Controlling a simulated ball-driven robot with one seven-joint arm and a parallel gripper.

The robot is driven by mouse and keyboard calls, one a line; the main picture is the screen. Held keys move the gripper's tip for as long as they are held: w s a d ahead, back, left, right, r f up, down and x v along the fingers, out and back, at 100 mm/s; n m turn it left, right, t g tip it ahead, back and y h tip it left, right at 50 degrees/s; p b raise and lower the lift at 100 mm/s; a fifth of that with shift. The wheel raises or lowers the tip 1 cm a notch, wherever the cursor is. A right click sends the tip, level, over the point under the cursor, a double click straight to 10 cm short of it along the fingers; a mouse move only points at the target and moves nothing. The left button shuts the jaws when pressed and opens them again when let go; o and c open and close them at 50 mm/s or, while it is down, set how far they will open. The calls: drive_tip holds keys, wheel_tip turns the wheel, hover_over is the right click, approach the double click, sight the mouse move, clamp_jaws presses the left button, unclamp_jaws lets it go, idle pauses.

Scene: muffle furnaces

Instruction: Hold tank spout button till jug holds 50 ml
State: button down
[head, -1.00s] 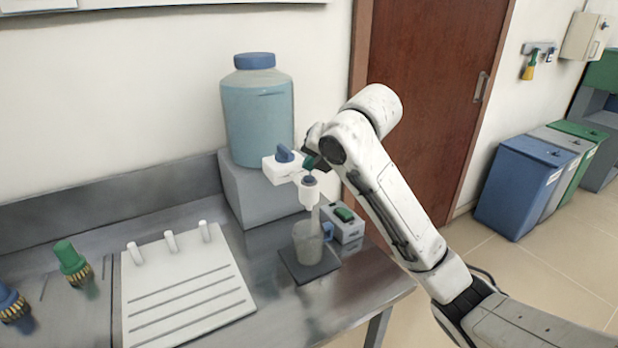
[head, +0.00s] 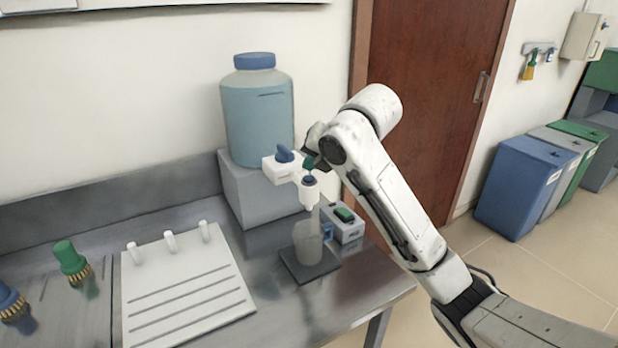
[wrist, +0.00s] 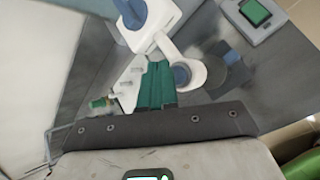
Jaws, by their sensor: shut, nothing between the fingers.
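The tank (head: 257,115), with pale blue liquid and a blue lid, stands on a grey block. Its white spout (head: 309,197) carries a blue button (head: 310,181), also seen in the wrist view (wrist: 181,75). The clear jug (head: 308,245) stands on a dark plate (head: 300,274) under the spout. A faint pale streak runs between spout and jug; the liquid level is unclear. My gripper (head: 309,163) is shut and empty, its green fingertips (wrist: 157,68) right by the button; I cannot tell whether they press it.
A grey box with a green display (head: 344,214) sits behind the jug; its reading is illegible. A blue tap knob (head: 284,154) is left of my fingers. A white pegged rack (head: 185,285) and brushes (head: 72,262) lie left. The bench's right edge is close to the jug.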

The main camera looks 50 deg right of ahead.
sight(312, 179)
drive_tip(key=shift+f, duration=0.1)
drive_tip(key=shift+f+b, duration=0.3)
drive_tip(key=shift+b, duration=0.05)
drive_tip(key=shift+f+b, duration=0.35)
drive_tip(key=shift+f, duration=0.15)
idle(0.7)
idle(2.2)
drive_tip(key=shift+r+p, duration=0.7)
drive_tip(key=shift+r, duration=0.25)
drive_tip(key=shift+r+p, duration=1.9)
drive_tip(key=shift+r, duration=0.65)
